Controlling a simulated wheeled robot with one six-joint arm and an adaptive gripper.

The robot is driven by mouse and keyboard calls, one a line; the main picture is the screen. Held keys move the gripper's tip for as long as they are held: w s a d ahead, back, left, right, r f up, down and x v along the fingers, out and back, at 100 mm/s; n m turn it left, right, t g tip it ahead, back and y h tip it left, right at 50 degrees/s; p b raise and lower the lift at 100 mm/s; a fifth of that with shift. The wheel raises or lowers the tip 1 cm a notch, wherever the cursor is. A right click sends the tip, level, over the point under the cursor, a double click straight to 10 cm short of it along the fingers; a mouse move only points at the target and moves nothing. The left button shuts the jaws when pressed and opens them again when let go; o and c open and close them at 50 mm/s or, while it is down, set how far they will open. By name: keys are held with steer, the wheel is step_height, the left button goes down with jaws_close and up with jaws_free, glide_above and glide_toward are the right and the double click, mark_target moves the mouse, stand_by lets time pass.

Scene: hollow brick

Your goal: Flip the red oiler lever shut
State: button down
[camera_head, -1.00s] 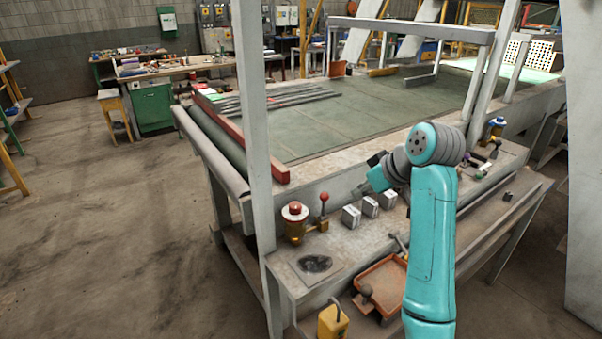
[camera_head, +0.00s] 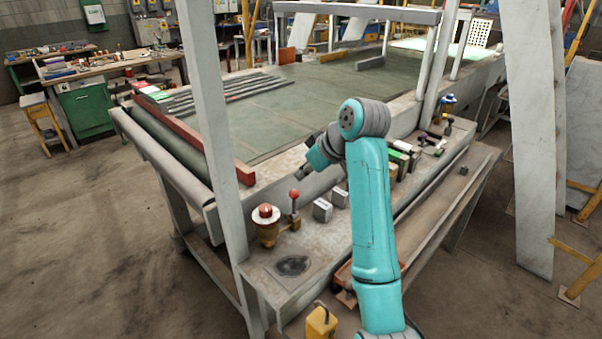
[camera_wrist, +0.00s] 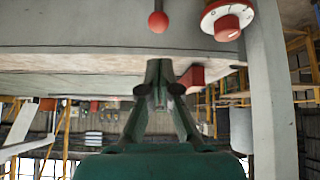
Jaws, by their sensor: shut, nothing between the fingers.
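The oiler (camera_head: 266,228), a brass-coloured cup with a white collar and red cap, stands on the near shelf of the long table. Beside it on the right is the red-knobbed lever (camera_head: 294,198), its stem upright. My gripper (camera_head: 302,174) is above and slightly right of the lever knob, apart from it in the picture. In the upside-down wrist view, the red knob (camera_wrist: 158,22) is near the top, in line with my shut, empty fingers (camera_wrist: 159,66). The oiler's cap (camera_wrist: 227,26) is to its right there. The lever's base is out of the wrist view.
Two pale blocks (camera_head: 322,209) stand on the shelf right of the lever. A grey post (camera_head: 212,110) rises left of the oiler. Several small items lie farther right.

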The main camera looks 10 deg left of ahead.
glide_above(294, 203)
steer(key=w+a, duration=0.1)
step_height(294, 203, down, 6)
steer(key=shift+w+a+f, duration=0.1)
stand_by(0.4)
